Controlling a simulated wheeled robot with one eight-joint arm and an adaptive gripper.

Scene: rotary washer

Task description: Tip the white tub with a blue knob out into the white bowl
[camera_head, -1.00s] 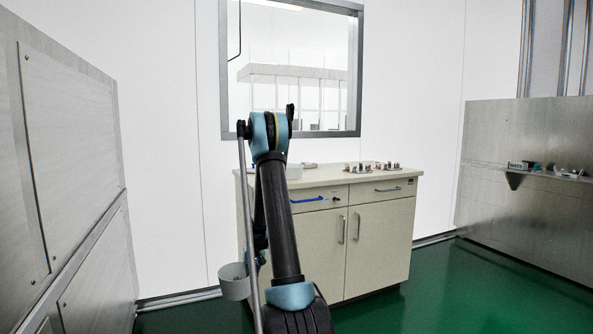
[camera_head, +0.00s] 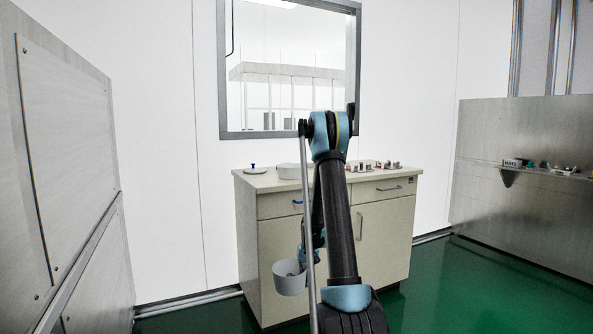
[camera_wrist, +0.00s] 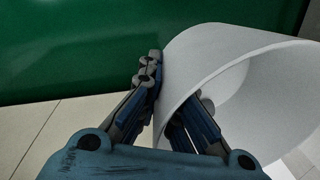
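A pale grey-white tub (camera_head: 289,283) hangs from my gripper (camera_head: 302,258), in front of the left part of the cabinet and below its top. In the wrist view, the tub (camera_wrist: 240,75) fills the right side, and my gripper (camera_wrist: 178,100) is shut on its wall, one finger inside and one outside. Small grey contents show faintly inside the tub in the head view. A white lid with a blue knob (camera_head: 254,170) lies on the cabinet top. The white bowl (camera_head: 289,171) stands to its right, partly hidden by my arm.
The cabinet (camera_head: 275,245) has a light top (camera_head: 247,178). Several small metal parts (camera_head: 372,166) sit on its right half. A metal wall panel (camera_head: 65,170) is on the left; a shelf (camera_head: 545,171) with small items is on the right. Green floor lies in front.

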